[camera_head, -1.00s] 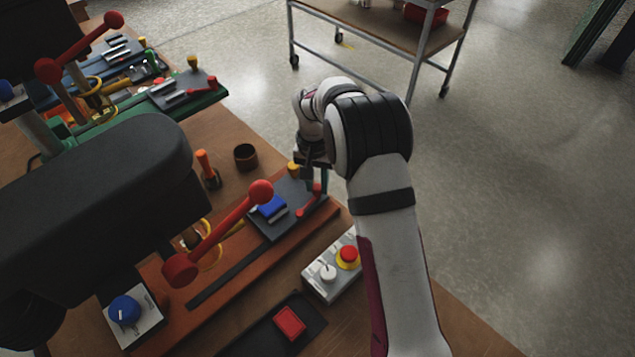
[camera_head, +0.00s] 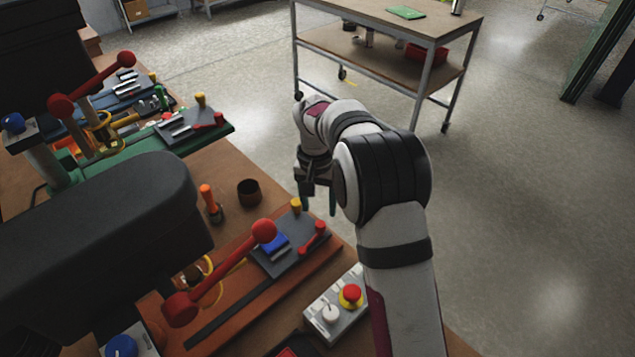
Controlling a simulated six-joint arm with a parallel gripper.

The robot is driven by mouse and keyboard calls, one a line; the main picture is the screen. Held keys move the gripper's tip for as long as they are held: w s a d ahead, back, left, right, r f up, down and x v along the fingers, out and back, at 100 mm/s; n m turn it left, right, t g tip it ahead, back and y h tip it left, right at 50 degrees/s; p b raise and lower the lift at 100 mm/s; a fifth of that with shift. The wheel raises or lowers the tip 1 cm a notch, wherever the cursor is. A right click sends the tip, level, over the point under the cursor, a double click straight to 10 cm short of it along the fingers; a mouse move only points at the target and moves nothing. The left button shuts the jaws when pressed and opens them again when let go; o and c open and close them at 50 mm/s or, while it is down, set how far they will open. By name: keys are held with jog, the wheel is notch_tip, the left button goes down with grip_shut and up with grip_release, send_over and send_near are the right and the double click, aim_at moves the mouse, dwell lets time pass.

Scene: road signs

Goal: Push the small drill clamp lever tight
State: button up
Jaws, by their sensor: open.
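A short red clamp lever (camera_head: 313,238) lies at the right end of a dark grey clamp plate (camera_head: 285,252) on the nearest drill's orange base. A blue block (camera_head: 274,241) sits on this plate, beside a yellow knob (camera_head: 296,206). A similar red lever (camera_head: 207,124) is on the green-based drill behind. I cannot tell which drill is the small one. My gripper (camera_head: 318,198) is open and empty, fingers pointing down. In the picture it is just beyond the near lever and apart from it; its height is hard to judge.
The near drill's black head (camera_head: 110,245) and long red-knobbed handle (camera_head: 222,272) fill the left. A control box (camera_head: 337,305) is in front. A cart (camera_head: 385,70) stands beyond on open floor.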

aim_at(317, 223)
notch_tip(317, 223, up, 10)
jog(key=shift+a, duration=0.2)
jog(key=shift+f, duration=0.1)
jog(key=s+d+r+m+y, duration=0.1)
jog(key=s+d+r, duration=0.2)
jog(key=s, duration=0.5)
jog(key=s+d+r, duration=0.3)
jog(key=s+d, duration=0.1)
jog(key=s, duration=0.4)
jog(key=s+f+m, duration=0.1)
jog(key=s+f, duration=0.2)
jog(key=s, duration=0.6)
jog(key=s+d+f+m+y, duration=0.1)
jog(key=s+f, duration=0.2)
jog(key=s, duration=0.5)
jog(key=shift+s+d, duration=0.2)
jog(key=shift+s, duration=0.15)
